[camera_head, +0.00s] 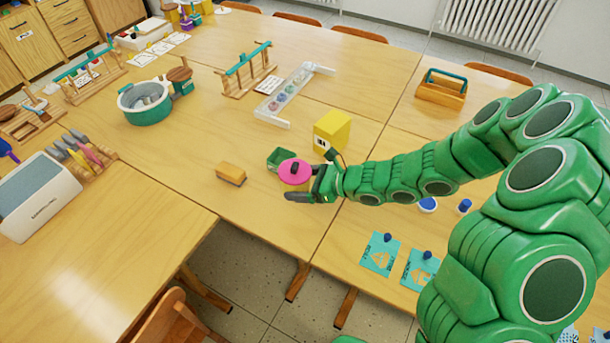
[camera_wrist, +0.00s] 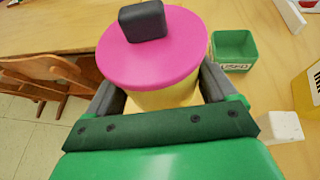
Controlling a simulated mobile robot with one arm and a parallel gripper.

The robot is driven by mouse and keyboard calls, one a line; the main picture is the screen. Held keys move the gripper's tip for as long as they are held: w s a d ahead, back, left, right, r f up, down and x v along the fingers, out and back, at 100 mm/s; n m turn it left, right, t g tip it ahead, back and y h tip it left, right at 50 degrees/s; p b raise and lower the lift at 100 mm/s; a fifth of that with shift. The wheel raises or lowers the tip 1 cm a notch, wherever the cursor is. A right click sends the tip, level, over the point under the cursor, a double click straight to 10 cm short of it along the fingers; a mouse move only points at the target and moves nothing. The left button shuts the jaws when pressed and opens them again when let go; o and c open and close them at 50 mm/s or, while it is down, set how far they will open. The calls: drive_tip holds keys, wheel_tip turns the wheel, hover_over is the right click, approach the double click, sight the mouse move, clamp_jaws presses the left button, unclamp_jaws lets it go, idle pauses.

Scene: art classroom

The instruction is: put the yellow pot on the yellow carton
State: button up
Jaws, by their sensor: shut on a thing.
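My gripper (camera_head: 308,194) is shut on the yellow pot, and its fingers (camera_wrist: 165,95) lie on both sides of the pot in the wrist view. The pot has a pink lid (camera_wrist: 155,50) with a dark knob, and its yellow wall (camera_wrist: 165,97) shows below the lid. In the head view the pink lid (camera_head: 295,171) shows and the pot's body is mostly hidden. The yellow carton (camera_head: 336,127) stands on the table behind the gripper, and its edge shows at the right of the wrist view (camera_wrist: 312,92). Its visible top is bare.
A wooden block (camera_head: 230,174) lies to the left. A clear rack (camera_head: 290,95) stands behind. Blue cards (camera_head: 380,254) lie to the right. The table's front edge is near.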

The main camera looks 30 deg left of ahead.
drive_tip(key=w+d+r+m+t, duration=0.1)
drive_tip(key=w+d+r, duration=0.2)
drive_tip(key=w+r, duration=0.5)
drive_tip(key=w+d+r+m+t, duration=0.1)
drive_tip(key=w+d+r, duration=0.1)
drive_tip(key=w+r, duration=0.55)
hover_over(337, 123)
drive_tip(key=s, duration=0.1)
drive_tip(key=f, duration=0.8)
drive_tip(key=shift+s+d, duration=0.1)
drive_tip(key=shift+d, duration=0.25)
drive_tip(key=shift+w+a+f, duration=0.25)
drive_tip(key=shift+w+f, duration=0.15)
drive_tip(key=shift+f, duration=0.15)
drive_tip(key=shift+w+a+f, duration=0.2)
drive_tip(key=shift+w+f, duration=0.15)
drive_tip(key=shift+f, duration=1.6)
drive_tip(key=shift+f, duration=0.1)
drive_tip(key=o, duration=1.6)
drive_tip(key=shift+c, duration=0.2)
